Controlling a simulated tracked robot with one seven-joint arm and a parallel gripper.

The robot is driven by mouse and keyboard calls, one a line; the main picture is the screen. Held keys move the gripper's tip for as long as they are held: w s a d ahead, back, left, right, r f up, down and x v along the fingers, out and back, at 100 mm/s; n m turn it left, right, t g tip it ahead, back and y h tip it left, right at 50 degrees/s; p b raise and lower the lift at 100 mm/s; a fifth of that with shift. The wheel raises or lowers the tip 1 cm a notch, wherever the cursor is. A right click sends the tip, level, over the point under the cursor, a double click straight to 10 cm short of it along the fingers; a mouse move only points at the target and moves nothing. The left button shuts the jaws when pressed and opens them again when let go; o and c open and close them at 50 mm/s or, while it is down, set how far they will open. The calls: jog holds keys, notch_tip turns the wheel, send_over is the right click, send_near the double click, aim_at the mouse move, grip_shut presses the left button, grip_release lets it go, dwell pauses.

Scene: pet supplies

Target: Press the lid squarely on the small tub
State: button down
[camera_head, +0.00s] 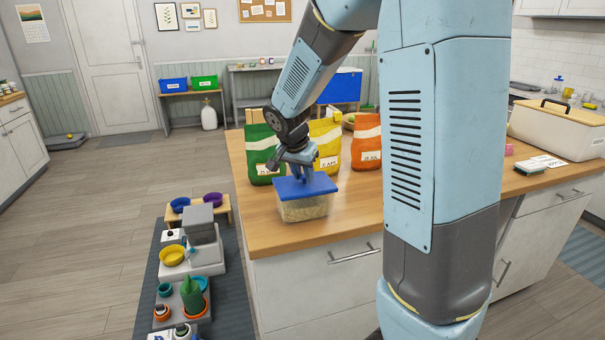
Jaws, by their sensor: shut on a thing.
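A small clear tub (304,209) with pale contents stands on the wooden counter near its front left corner. A flat blue lid (306,188) is at the top of the tub and covers its opening in this view. I cannot tell whether the lid is fully seated or slightly raised. My gripper (301,174) points down at the middle of the lid and is shut on the lid's upper side. The fingertips are small in this view, and the far edge of the tub is hidden.
Green (262,153), yellow (327,142) and orange (366,148) bags stand just behind the tub. A large beige bin (556,130) stands at the right. The counter (350,200) is bare right of the tub. Bowls and boxes lie on the floor mat (238,300) at left.

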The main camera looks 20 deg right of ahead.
dwell(0.3)
jog(key=c, duration=0.8)
grip_release()
jog(key=shift+o, duration=0.6)
jog(key=o, duration=0.4)
jog(key=shift+r, duration=3.5)
